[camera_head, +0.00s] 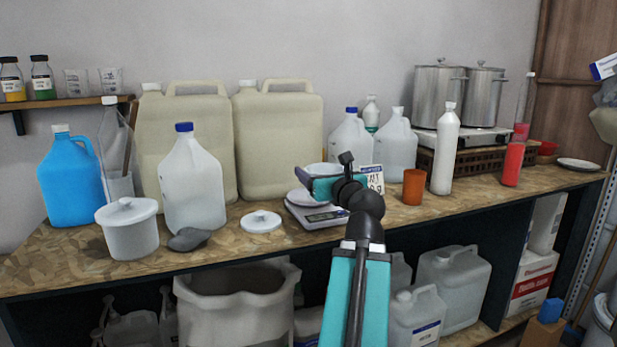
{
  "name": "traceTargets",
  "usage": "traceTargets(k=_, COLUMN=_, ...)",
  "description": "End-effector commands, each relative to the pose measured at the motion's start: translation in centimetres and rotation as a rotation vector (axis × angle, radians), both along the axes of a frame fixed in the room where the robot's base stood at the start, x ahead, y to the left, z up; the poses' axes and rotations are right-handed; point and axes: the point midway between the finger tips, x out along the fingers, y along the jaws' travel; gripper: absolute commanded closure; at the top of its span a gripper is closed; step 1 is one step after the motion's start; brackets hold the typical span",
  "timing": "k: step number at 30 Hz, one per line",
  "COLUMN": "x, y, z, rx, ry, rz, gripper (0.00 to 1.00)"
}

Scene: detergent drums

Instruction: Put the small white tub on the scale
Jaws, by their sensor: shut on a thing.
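The small white tub (319,168) shows partly above and behind my gripper (308,181), its lower part hidden by the teal jaws. My gripper is shut on it. The scale (325,217), with a grey body and a round pale pan (299,198), stands on the worktop directly below and behind the gripper. The tub appears over the scale. I cannot tell whether its base touches the pan.
Left of the scale are a round white lid (261,222), a dark grey stone-like lump (189,239) and a lidded white pot (128,230). A printed card (373,177) and an orange cup (414,187) stand to the right. Large jugs (278,125) line the back.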

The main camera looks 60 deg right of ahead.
Motion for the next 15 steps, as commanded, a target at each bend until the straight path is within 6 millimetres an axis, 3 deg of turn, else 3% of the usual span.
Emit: traceTargets(k=15, x=1.9, y=-1.8, z=0.2, rx=0.002, ry=-0.001, rz=0.0, gripper=0.46)
